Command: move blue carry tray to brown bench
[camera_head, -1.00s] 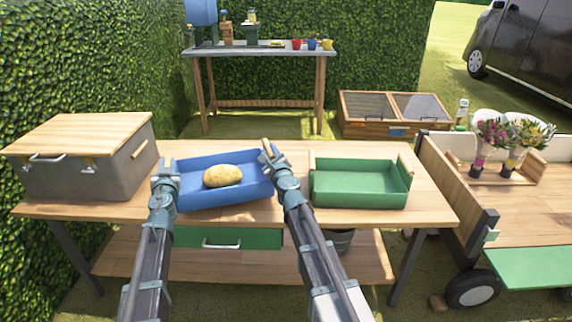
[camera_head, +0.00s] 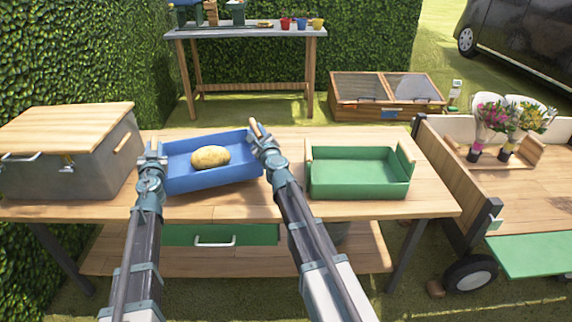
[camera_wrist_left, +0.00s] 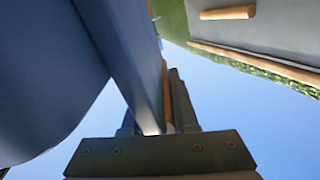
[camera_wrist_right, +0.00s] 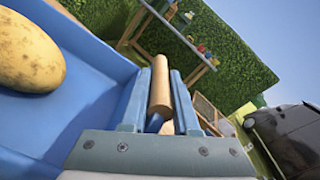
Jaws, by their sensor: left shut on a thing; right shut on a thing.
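The blue carry tray (camera_head: 215,179) is over the left-middle of the brown bench (camera_head: 290,206), with a potato (camera_head: 211,156) inside. It seems raised slightly off the bench, right end higher. My left gripper (camera_head: 152,150) is shut at the tray's left end; the left wrist view shows the tray wall (camera_wrist_left: 125,55) and a sliver of wooden handle (camera_wrist_left: 166,90) between the fingers. My right gripper (camera_head: 261,134) is shut on the wooden handle at the right end, which shows in the right wrist view (camera_wrist_right: 160,85). The tray's underside is hidden in the head view.
A green tray (camera_head: 358,188) stands to the right on the bench, close to my right gripper. A grey box with wooden lid (camera_head: 70,178) stands at the left. A cart (camera_head: 525,185) with flowers is at the right; a work table (camera_head: 245,33) stands behind.

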